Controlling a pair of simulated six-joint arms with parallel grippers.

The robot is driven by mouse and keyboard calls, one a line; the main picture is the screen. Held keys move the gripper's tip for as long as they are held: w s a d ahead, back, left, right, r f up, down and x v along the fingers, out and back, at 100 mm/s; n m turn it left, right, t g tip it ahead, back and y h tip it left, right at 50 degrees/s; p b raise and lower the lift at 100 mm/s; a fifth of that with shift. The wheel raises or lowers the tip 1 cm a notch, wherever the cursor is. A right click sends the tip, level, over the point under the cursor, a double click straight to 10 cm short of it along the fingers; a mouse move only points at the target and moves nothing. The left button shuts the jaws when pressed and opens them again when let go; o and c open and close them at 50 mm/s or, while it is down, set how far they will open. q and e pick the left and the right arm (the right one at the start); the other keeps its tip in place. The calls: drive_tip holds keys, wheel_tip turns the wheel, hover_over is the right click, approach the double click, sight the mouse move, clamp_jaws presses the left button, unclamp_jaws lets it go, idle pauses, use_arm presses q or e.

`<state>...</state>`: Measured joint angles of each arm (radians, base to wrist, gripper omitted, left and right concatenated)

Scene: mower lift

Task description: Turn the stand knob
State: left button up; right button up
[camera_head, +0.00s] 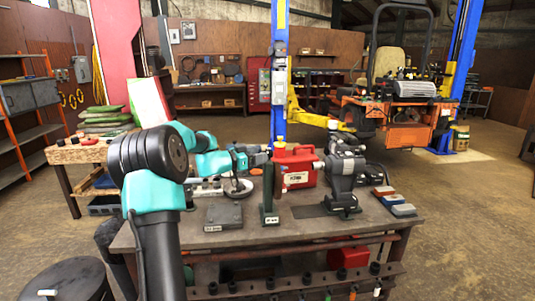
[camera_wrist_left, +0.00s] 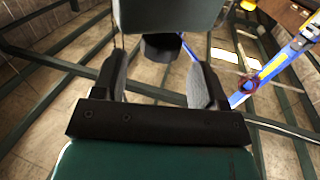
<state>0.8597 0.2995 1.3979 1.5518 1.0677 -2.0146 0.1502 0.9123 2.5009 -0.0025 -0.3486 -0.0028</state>
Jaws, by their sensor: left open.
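My left gripper (camera_head: 264,158) is at the end of the teal arm, above the worktable and close to the top of a dark green upright post (camera_head: 269,196). In the left wrist view, my left gripper (camera_wrist_left: 158,78) is open, with a finger on each side. A short black knob (camera_wrist_left: 160,47) shows between the fingertips, below a grey block (camera_wrist_left: 170,14). Gaps show on both sides of the knob, so the fingers look apart from it. I cannot clearly make out the knob in the head view. My right gripper is not in view.
The worktable (camera_head: 300,231) also holds a red can (camera_head: 295,171), a dark grey machine (camera_head: 345,172), a flat grey box (camera_head: 223,216) and small coloured blocks (camera_head: 397,204). The can stands close behind the post. The table's front middle is mostly clear.

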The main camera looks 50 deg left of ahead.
sight(268, 151)
use_arm(q)
drive_tip(key=shift+x, duration=2.25)
drive_tip(key=c, duration=0.8)
drive_tip(key=shift+c, duration=0.2)
drive_tip(key=shift+m+h, duration=0.4)
drive_tip(key=shift+h, duration=0.2)
drive_tip(key=m+g+h, duration=0.3)
drive_tip(key=m+h, duration=0.1)
drive_tip(key=h, duration=0.1)
drive_tip(key=shift+h, duration=0.4)
drive_tip(key=shift+m+g+h, duration=2.1)
drive_tip(key=shift+g, duration=0.7)
